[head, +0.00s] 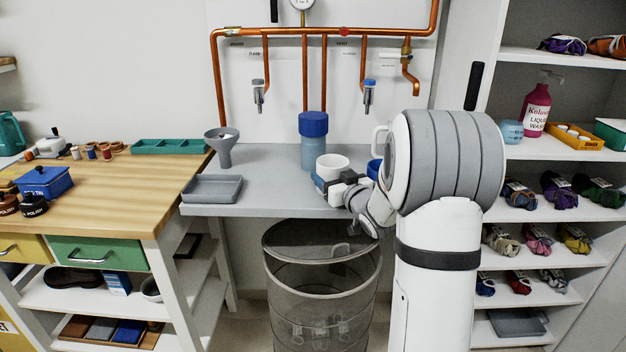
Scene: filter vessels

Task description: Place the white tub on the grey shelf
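The white tub (332,163) is upright, with its open top showing, over the front middle of the grey shelf (268,198). My gripper (327,184) reaches in from the right, right at the tub's near side, and covers its lower part. I cannot tell whether the fingers are closed on the tub, or whether its base rests on the shelf.
A blue-lidded vessel (314,142) stands behind the tub. A grey funnel (222,146) and a shallow grey tray (212,188) are on the shelf's left. A blue container (374,168) is close right, partly hidden by my arm. A mesh bin (322,285) stands below; copper pipes (305,80) hang above.

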